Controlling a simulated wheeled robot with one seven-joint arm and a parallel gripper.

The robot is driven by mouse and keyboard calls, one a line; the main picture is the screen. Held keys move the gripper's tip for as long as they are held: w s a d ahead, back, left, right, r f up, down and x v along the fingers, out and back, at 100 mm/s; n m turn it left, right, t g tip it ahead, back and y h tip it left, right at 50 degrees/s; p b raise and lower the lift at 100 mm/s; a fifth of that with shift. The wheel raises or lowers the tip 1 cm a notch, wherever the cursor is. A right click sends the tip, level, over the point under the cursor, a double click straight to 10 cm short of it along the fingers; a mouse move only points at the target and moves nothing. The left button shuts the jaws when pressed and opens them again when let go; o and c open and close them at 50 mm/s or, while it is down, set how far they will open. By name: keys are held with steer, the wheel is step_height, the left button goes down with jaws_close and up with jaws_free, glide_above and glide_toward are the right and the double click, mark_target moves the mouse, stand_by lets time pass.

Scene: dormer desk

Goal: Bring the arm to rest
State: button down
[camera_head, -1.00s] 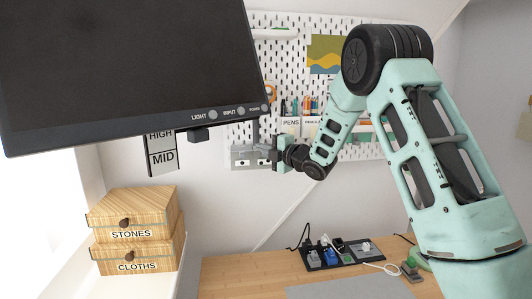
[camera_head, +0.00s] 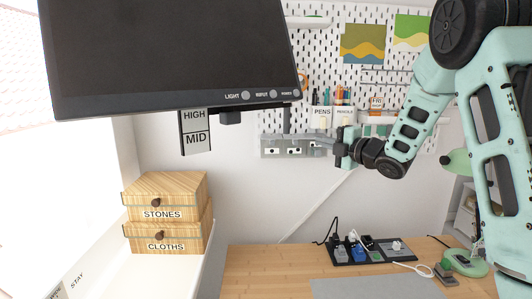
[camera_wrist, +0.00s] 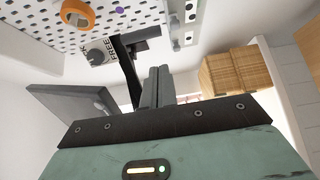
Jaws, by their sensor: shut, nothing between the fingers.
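My gripper (camera_head: 312,138) is at the end of my mint-green arm (camera_head: 408,125), which comes in from the right of the head view. Its fingers point left, in front of the lower edge of the pegboard (camera_head: 375,75) and the grey socket strip (camera_head: 270,151). In the wrist view the two grey fingers (camera_wrist: 158,88) lie together with nothing between them. The gripper is up in the air, above the desk, and holds nothing. I cannot tell how far it is from the wall.
A large monitor (camera_head: 165,55) hangs at upper left, its lower right corner near my gripper. Two wooden boxes (camera_head: 165,198) labelled STONES and CLOTHS are stacked at left. A power strip (camera_head: 375,251) with plugs lies on the wooden desk (camera_head: 250,262). A FREE label (camera_wrist: 97,57) shows in the wrist view.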

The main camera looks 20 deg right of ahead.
steer(key=s+a+f+m+g+h, duration=0.1)
steer(key=s+a+f+m+g, duration=0.15)
steer(key=a, duration=0.55)
steer(key=s+a+f+m+g+h, duration=0.1)
steer(key=s+a+f+m+g, duration=0.2)
steer(key=a, duration=0.4)
steer(key=s+a+f+m+g, duration=0.2)
steer(key=s+a+f+m, duration=0.15)
steer(key=a, duration=0.45)
steer(key=s+a+f+m+g+h, duration=0.1)
steer(key=s+a+f+g, duration=0.1)
steer(key=s, duration=0.8)
steer(key=s+a+f+m+g, duration=0.2)
steer(key=s+a+g, duration=0.1)
steer(key=s, duration=0.7)
steer(key=s+a+f+m+g+h, duration=0.1)
steer(key=s+a+f+g, duration=0.1)
steer(key=s, duration=0.8)
steer(key=a+g, duration=0.1)
steer(key=g, duration=0.1)
steer(key=shift+s+a+f+m+g+h, duration=0.25)
steer(key=shift+a+m+g+h, duration=0.05)
steer(key=shift+a+m+g, duration=0.1)
